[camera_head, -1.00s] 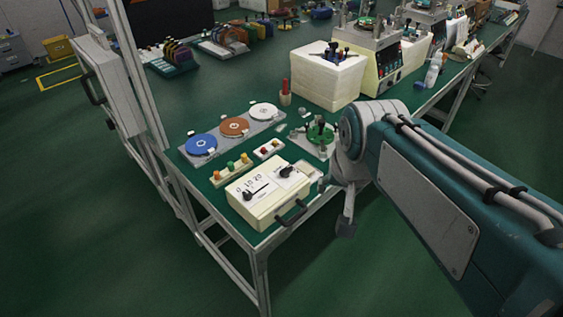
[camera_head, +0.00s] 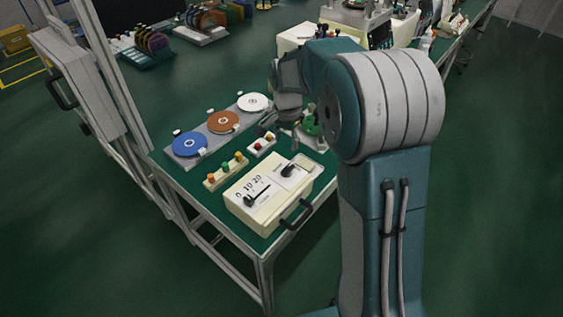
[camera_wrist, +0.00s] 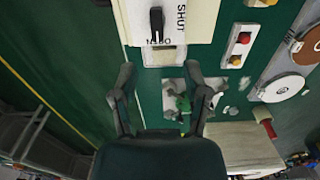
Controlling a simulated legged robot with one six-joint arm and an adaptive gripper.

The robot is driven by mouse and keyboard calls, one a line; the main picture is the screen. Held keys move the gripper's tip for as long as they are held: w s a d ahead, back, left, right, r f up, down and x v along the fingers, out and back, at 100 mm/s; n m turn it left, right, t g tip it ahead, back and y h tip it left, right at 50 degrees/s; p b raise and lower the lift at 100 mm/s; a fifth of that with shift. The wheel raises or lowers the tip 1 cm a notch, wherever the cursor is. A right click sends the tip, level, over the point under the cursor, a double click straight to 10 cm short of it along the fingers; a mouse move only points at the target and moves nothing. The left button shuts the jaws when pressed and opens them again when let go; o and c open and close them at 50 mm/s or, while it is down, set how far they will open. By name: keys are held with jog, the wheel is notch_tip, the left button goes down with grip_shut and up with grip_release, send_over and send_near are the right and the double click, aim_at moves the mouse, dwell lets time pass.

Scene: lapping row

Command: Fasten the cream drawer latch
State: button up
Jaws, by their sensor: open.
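The cream drawer unit (camera_head: 268,212) sits at the near corner of the green bench. Its top carries a black pointer on a 0-10-20 scale and a black latch knob (camera_head: 291,170) on a paler plate. A black handle (camera_head: 297,213) is on its front side. In the wrist view the black latch knob (camera_wrist: 156,22) lies at the top, beside the word "SHUT". My gripper (camera_wrist: 160,88) is open and empty, with its fingers apart below the unit's edge in that picture. It touches neither unit nor knob. In the head view its fingertips are partly hidden and small.
Blue (camera_head: 189,144), orange (camera_head: 223,121) and white discs (camera_head: 253,102) lie on a grey plate. A strip of coloured buttons (camera_head: 225,170) and a small red-and-yellow button box (camera_head: 262,144) stand beside the unit. A green part (camera_head: 312,124) is partly behind my arm.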

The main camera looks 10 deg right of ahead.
aim_at(288, 167)
jog(key=shift+d+f, duration=0.2)
jog(key=shift+f, duration=0.2)
notch_tip(288, 167, down, 10)
jog(key=shift+s+r, duration=0.1)
jog(key=shift+d, duration=0.1)
grip_shut()
